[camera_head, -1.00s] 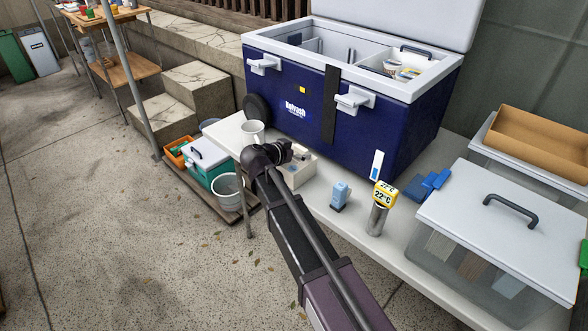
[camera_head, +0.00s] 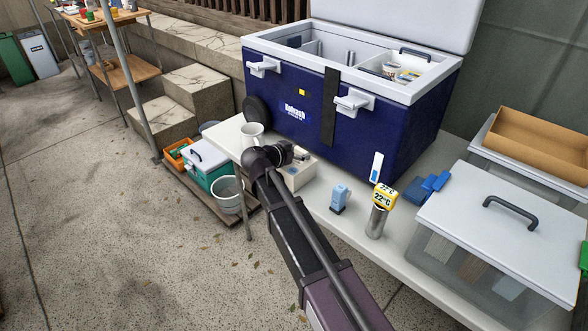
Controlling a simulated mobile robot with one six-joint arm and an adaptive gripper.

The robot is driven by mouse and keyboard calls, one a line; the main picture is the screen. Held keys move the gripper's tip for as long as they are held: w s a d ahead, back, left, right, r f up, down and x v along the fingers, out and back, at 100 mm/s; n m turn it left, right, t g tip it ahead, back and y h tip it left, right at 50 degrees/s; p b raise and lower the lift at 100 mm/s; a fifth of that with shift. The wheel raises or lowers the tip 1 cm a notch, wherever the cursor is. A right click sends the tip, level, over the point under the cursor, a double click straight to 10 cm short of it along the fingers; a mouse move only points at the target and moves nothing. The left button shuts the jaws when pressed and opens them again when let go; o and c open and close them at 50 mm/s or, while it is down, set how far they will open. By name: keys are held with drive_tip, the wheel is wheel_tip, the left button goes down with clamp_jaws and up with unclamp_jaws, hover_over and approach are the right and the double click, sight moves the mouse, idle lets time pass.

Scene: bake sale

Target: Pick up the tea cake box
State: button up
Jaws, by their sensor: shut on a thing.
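A small cream box (camera_head: 299,178), which looks like the tea cake box, is on the white table in front of the blue cooler. My gripper (camera_head: 300,156) is at the top of this box and shut on it. My dark wrist covers the left part of the box, and the fingertips are mostly hidden. I cannot tell whether the box is touching the table or just above it.
A white mug (camera_head: 252,134) stands close left of my gripper. The blue cooler (camera_head: 300,107) is right behind, lid open. A light-blue item (camera_head: 340,197), a thermometer (camera_head: 379,212) and a lidded clear bin (camera_head: 492,228) stand to the right on the white table (camera_head: 330,216).

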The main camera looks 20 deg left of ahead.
drive_tip(key=shift+r, duration=0.2)
wheel_tip(320, 180, up, 3)
drive_tip(key=p, duration=0.3)
drive_tip(key=shift+r+p, duration=0.1)
drive_tip(key=shift+p, duration=0.2)
drive_tip(key=s+d, duration=0.3)
drive_tip(key=s, duration=0.4)
drive_tip(key=s+d+r+p, duration=0.1)
drive_tip(key=s+d, duration=0.2)
drive_tip(key=s, duration=0.4)
drive_tip(key=shift+s+d+r, duration=0.2)
drive_tip(key=shift+s+d, duration=0.05)
drive_tip(key=shift+s, duration=0.05)
wheel_tip(320, 180, up, 23)
drive_tip(key=p, duration=2.3)
drive_tip(key=shift+r+p, duration=0.15)
drive_tip(key=shift+p, duration=0.25)
